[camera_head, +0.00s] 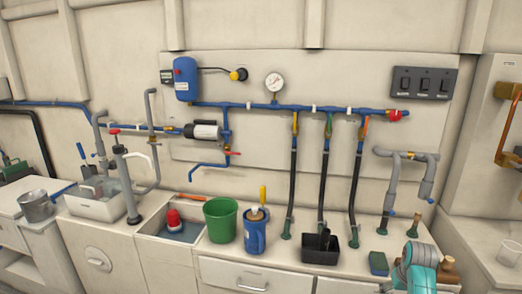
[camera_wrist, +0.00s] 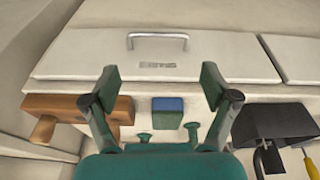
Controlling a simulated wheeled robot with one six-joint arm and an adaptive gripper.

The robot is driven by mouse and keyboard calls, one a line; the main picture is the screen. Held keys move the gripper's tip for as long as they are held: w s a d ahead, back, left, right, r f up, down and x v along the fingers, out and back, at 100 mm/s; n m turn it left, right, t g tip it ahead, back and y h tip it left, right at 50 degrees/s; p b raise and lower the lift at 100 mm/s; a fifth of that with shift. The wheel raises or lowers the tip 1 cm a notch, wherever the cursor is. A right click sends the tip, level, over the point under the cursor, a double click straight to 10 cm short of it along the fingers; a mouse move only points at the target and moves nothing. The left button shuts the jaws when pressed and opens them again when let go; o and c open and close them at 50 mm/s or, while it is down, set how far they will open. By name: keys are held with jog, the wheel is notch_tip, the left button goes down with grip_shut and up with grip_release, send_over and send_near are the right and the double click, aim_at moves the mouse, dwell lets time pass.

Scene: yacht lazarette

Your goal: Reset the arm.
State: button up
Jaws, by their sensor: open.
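My gripper (camera_wrist: 160,90) shows in the wrist view with its two dark green fingers spread wide apart. It is open and nothing is between the fingers. Beyond the fingertips is a white drawer front with a metal handle (camera_wrist: 158,38). A blue and green sponge block (camera_wrist: 167,112) shows between the fingers, farther off and apart from them. In the head view a teal and grey part of my arm (camera_head: 415,265) rises at the bottom right, over the front of the counter. The fingers cannot be made out there.
The counter holds a black caddy (camera_head: 320,247), a blue canister (camera_head: 255,231), a green bucket (camera_head: 220,219) and the sponge (camera_head: 378,263). A wooden object (camera_wrist: 75,110) is left of the fingers in the wrist view. Black hoses (camera_head: 323,180) hang from the blue pipe (camera_head: 290,107) behind.

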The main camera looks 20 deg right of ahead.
jog(key=s+a+f+n+t+h, duration=0.1)
jog(key=s+a+f+t, duration=0.25)
jog(key=a+f, duration=1.05)
jog(key=s+a+f+n+t, duration=0.2)
jog(key=s+a, duration=0.9)
jog(key=a, duration=0.4)
jog(key=s+a+r+n+t+y, duration=0.1)
jog(key=s+a+r+t, duration=0.2)
jog(key=s+a+r, duration=0.55)
jog(key=s+a+r+n+t, duration=0.15)
jog(key=s+a+r, duration=0.35)
jog(key=s, duration=0.7)
jog(key=s+r+t+y, duration=0.1)
jog(key=s+r, duration=0.3)
jog(key=r, duration=0.6)
jog(key=shift+s+a+r+t+y, duration=0.2)
jog(key=shift+s+r+t+y, duration=0.1)
jog(key=shift+t, duration=0.4)
